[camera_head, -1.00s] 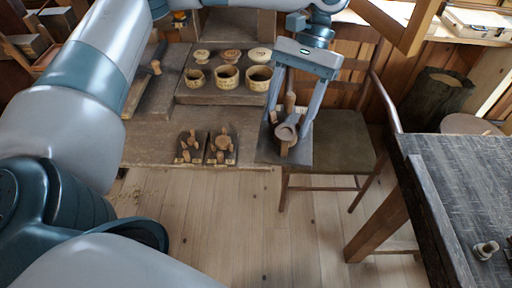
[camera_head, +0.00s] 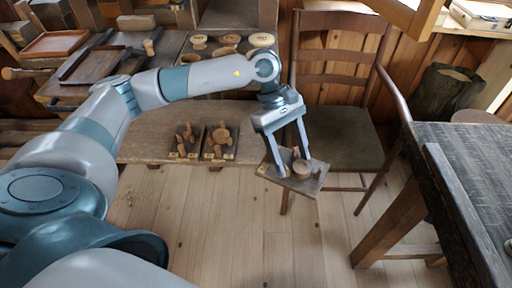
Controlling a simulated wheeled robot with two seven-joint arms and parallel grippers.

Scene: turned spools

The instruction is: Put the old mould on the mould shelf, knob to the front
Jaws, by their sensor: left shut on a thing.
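My left gripper (camera_head: 293,167) is shut on a mould, a dark square board (camera_head: 306,187) with wooden pieces standing on it. It holds the mould in the air in front of the chair, to the right of the low wooden shelf (camera_head: 148,150). The board looks tilted and turned, with a corner towards me. A round wooden piece (camera_head: 301,168) shows between the fingers; I cannot tell which part is the knob. Two similar moulds, a left one (camera_head: 184,142) and a right one (camera_head: 220,143), sit side by side on the shelf. My right gripper is not in view.
A wooden chair (camera_head: 345,135) stands behind the held mould. A dark table (camera_head: 470,165) is at the right. Round pots and lids (camera_head: 228,40) stand on a raised step behind my forearm. The shelf right of the two moulds looks clear.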

